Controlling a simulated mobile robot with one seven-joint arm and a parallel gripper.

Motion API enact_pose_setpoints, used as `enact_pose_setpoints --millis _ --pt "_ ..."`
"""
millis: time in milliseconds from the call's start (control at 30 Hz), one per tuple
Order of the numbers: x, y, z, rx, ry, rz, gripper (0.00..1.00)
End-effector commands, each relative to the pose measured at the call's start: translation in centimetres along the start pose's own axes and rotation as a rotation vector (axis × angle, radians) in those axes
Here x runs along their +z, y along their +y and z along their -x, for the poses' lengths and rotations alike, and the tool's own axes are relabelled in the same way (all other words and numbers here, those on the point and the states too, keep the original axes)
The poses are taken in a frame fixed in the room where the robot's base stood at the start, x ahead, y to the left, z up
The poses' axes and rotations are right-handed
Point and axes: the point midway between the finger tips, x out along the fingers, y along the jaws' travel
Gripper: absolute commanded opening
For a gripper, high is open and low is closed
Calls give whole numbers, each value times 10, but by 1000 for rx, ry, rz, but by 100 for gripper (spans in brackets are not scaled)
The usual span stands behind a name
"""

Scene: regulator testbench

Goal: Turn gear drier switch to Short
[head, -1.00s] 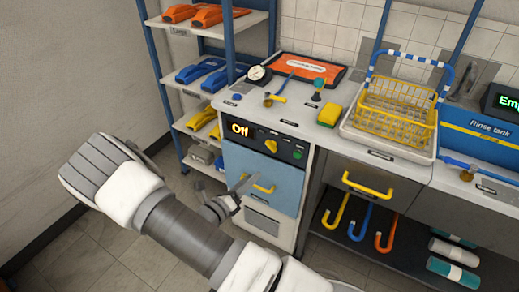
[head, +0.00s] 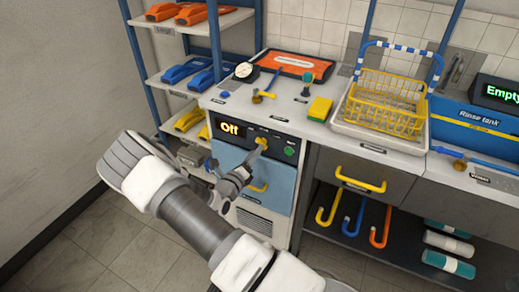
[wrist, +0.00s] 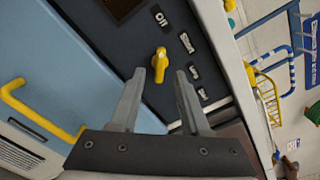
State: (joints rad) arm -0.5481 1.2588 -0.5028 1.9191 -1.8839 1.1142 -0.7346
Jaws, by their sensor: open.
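The drier switch is a yellow knob (head: 262,142) on the dark control panel (head: 228,144) of the blue-fronted drier. The lit display (head: 230,128) beside it reads "Off". In the wrist view the knob (wrist: 160,62) stands just beyond my fingertips, in line with the gap between them. A label reading "Off" (wrist: 160,17) is near it, with several more labels (wrist: 187,43) to its right, too small to read surely. My gripper (wrist: 160,74) is open and empty, with one finger toward each side of the knob. Contact cannot be told.
A green button (head: 289,151) sits right of the knob. The yellow door handle (head: 258,187) sticks out below. The countertop above holds a yellow sponge (head: 319,109) and a yellow basket (head: 388,108). A shelf rack (head: 190,75) stands at the left.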

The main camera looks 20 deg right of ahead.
Motion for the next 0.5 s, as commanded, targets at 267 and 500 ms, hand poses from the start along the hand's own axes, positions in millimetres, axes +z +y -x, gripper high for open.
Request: enact_pose_setpoints --millis 267,500 --pt "0 0 -34 -1 0 -1 46" --pt "0 0 -38 1 -1 0 46"
